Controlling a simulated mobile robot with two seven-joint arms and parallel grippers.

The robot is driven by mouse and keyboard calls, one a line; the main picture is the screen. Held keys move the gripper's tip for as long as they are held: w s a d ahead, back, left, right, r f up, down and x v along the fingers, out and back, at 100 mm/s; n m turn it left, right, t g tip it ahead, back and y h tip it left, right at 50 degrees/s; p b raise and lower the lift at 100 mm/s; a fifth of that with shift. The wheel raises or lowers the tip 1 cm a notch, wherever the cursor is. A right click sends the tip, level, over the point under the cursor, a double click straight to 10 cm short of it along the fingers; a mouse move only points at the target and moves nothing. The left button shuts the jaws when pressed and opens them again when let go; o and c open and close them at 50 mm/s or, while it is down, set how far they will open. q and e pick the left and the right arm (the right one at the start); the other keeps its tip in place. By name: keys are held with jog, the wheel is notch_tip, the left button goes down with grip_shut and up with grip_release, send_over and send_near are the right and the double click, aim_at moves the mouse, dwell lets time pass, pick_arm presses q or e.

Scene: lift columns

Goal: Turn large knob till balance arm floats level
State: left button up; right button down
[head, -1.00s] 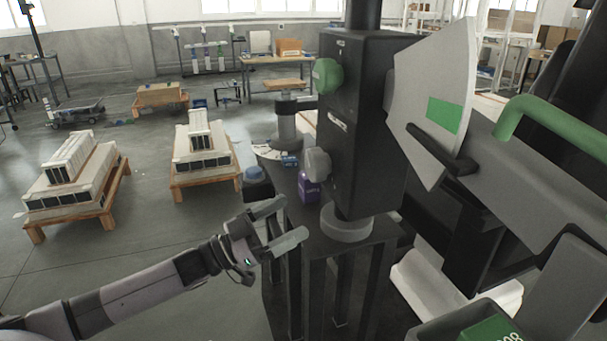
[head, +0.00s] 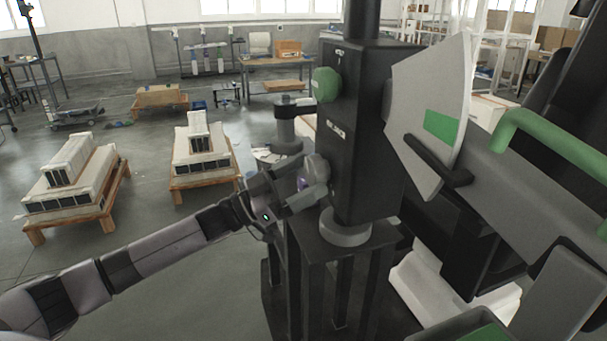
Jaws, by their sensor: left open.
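A black box-shaped column housing (head: 365,130) carries two knobs on its left side. A green round knob (head: 326,85) is high up, and a grey knob (head: 317,166) is lower. My left gripper (head: 312,178) is open, its two fingers reaching to the grey knob, one toward its left side and one just below it. I cannot tell whether they touch it. The grey balance arm (head: 520,175) with a green handle (head: 550,140) slopes down to the right. A pale plate with a green mark (head: 441,126) stands by its inner end. My right gripper is not in view.
The column stands on a dark pedestal table (head: 335,250).

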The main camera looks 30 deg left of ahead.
pick_arm(q)
jog(key=shift+d, duration=0.1)
jog(key=c, duration=1)
jog(key=shift+c, duration=0.2)
jog(key=shift+m, duration=0.4)
